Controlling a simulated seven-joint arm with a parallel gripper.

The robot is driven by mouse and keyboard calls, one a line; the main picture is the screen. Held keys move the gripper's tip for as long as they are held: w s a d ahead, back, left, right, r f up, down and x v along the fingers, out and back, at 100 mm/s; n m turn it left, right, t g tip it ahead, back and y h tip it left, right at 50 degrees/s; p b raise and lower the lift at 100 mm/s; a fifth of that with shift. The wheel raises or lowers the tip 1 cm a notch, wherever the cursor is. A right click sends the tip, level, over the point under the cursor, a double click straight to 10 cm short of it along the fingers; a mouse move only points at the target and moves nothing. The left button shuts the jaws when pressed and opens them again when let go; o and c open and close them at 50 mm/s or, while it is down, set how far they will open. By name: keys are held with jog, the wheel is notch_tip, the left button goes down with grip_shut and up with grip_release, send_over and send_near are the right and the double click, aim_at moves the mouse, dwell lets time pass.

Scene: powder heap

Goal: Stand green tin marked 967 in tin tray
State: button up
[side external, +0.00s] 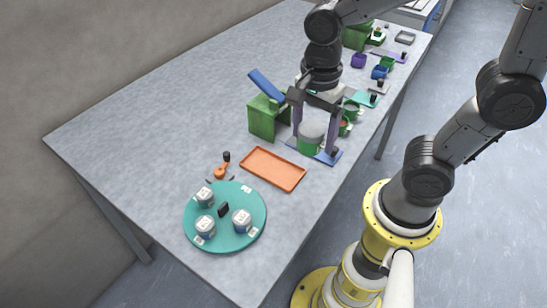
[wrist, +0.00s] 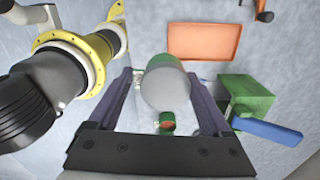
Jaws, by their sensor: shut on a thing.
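A tin with green sides and a grey-white top (side external: 312,132) is between the fingers of my gripper (side external: 313,143), which is shut on it. The wrist view shows the same tin (wrist: 167,86) between both fingers (wrist: 160,84). No number can be read on it. An empty orange tray (side external: 273,169) lies flat on the table, to the left of and nearer than the tin in the side view. It also shows in the wrist view (wrist: 204,41). In the side view the tin appears above a blue plate (side external: 327,156); I cannot tell whether they touch.
A green box-like stand (side external: 266,121) with a tilted blue piece (side external: 266,86) is close to my gripper. A teal round plate (side external: 225,226) carries several small white-topped jars. More green containers and small trays line the far right side. The table's left half is clear.

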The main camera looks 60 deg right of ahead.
jog(key=w+f, duration=0.2)
jog(key=w+a+f, duration=0.1)
jog(key=w+f, duration=0.1)
jog(key=w, duration=0.1)
jog(key=w+f, duration=0.3)
jog(key=shift+a, duration=0.25)
jog(key=shift+w+f, duration=0.15)
jog(key=shift+f, duration=1.65)
jog(key=shift+f, duration=0.15)
jog(key=o, duration=1.2)
